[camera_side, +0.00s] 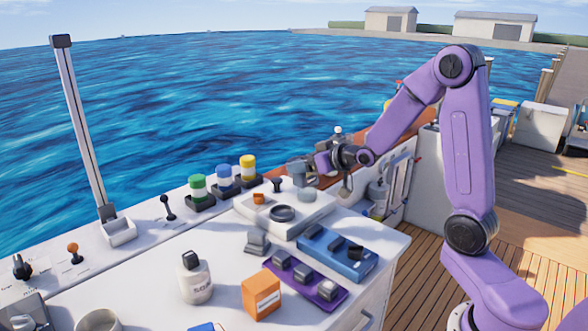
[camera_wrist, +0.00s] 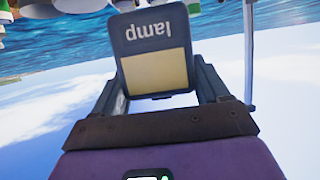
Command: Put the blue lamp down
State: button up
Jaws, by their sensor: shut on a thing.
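My gripper (camera_side: 300,172) is held out level above the far end of the white counter. In the wrist view my gripper (camera_wrist: 158,82) is shut on a dark slate-blue lamp (camera_wrist: 153,40), one finger on each side. The lamp has a pale beige panel, and its label "lamp" reads upside down in this view. In the side view the held lamp is too small and too much covered by the gripper to make out. A blue tray (camera_side: 352,272) holding small dark items lies on the counter in front of the gripper.
A purple tray (camera_side: 317,301) with several grey blocks, an orange box (camera_side: 261,294) and a soap bottle (camera_side: 194,280) stand nearer. Green, blue and yellow capped cylinders (camera_side: 222,180) line the back edge.

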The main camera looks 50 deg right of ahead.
jog(key=s+d+f+n+y, duration=0.3)
jog(key=s+d+f, duration=0.4)
jog(key=s+d, duration=0.45)
jog(key=s+f+n+y, duration=0.1)
jog(key=s+f+y, duration=0.1)
jog(key=s, duration=0.4)
jog(key=shift+g, duration=0.4)
jog(key=shift+s+d+f, duration=0.1)
jog(key=shift+d+f, duration=0.05)
jog(key=shift+f, duration=0.9)
jog(key=shift+s+d+f, duration=0.1)
jog(key=shift+d+f, duration=0.05)
jog(key=shift+f, duration=0.85)
jog(key=shift+d+f, duration=0.15)
jog(key=shift+f, duration=0.9)
jog(key=shift+f, duration=0.6)
jog(key=o, duration=1.2)
jog(key=shift+c, duration=0.2)
